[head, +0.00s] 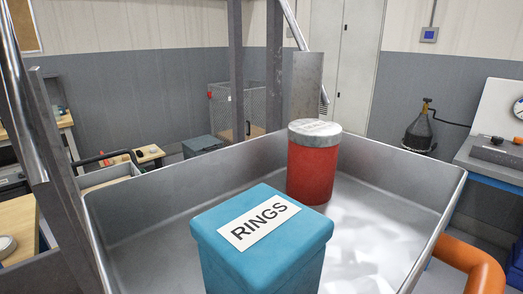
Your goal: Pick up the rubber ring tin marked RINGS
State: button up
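The rubber ring tin (262,236) is a teal-blue square tin with a rounded lid. A white label reading RINGS lies across its top. It stands upright in the front part of a grey metal tray (155,203); its lower part is cut off by the picture's bottom edge. My gripper is not in view, so I cannot see where it is relative to the tin.
A red cylindrical tin (313,172) with a grey lid stands in the tray behind the RINGS tin, slightly right. The tray has raised walls all round. Its floor is bare on the right. Dark metal posts (236,70) rise behind it. An orange tube (470,262) lies outside, lower right.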

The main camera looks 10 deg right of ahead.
aim_at(260, 240)
jog(key=k, duration=1.5)
